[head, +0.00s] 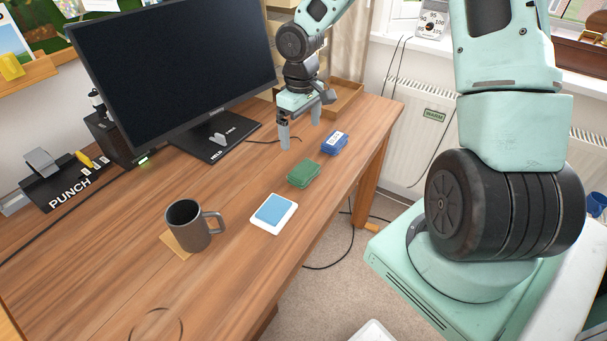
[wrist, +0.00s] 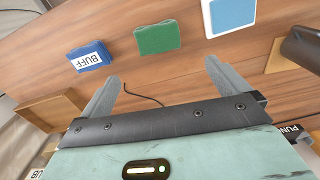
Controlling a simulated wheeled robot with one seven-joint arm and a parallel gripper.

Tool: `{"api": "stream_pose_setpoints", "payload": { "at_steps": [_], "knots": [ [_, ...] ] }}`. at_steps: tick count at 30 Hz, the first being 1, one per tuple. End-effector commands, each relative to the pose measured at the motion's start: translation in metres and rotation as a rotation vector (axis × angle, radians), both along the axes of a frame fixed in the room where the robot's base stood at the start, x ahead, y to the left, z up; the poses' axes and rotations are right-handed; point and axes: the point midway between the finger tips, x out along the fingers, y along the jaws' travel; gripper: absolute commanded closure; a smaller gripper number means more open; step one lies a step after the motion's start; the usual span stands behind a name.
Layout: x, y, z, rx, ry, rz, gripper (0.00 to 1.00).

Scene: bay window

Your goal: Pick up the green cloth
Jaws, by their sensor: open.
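The green cloth (head: 304,173) lies folded on the wooden desk, between a blue cloth and a white tray with a light-blue pad. It also shows in the wrist view (wrist: 158,38), beyond the fingertips and roughly between them. My gripper (head: 300,140) is open and empty above the desk, on the monitor side of the green cloth and apart from it. Its two fingers show in the wrist view (wrist: 162,75). Nothing hides the cloth.
The blue cloth (head: 334,143), labelled BUFF in the wrist view (wrist: 90,57), lies close by. The white tray (head: 258,222) and a dark mug (head: 189,226) stand nearer. A monitor (head: 178,62) stands behind. A wooden tray (head: 345,97) sits at the desk's far end.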

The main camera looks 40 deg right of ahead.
Motion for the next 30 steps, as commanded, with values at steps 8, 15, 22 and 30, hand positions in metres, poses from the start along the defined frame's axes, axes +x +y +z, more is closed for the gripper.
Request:
{"api": "stream_pose_setpoints", "payload": {
  "at_steps": [8, 15, 22, 30],
  "knots": [
    [-0.001, 0.001, -0.060, 0.002, 0.004, 0.001, 0.00],
    [-0.001, 0.000, -0.085, 0.001, 0.001, 0.000, 0.00],
    [-0.004, -0.002, -0.109, 0.003, 0.004, 0.001, 0.00],
    [-0.005, -0.004, -0.138, 0.001, 0.001, 0.001, 0.00]
  ]
}}
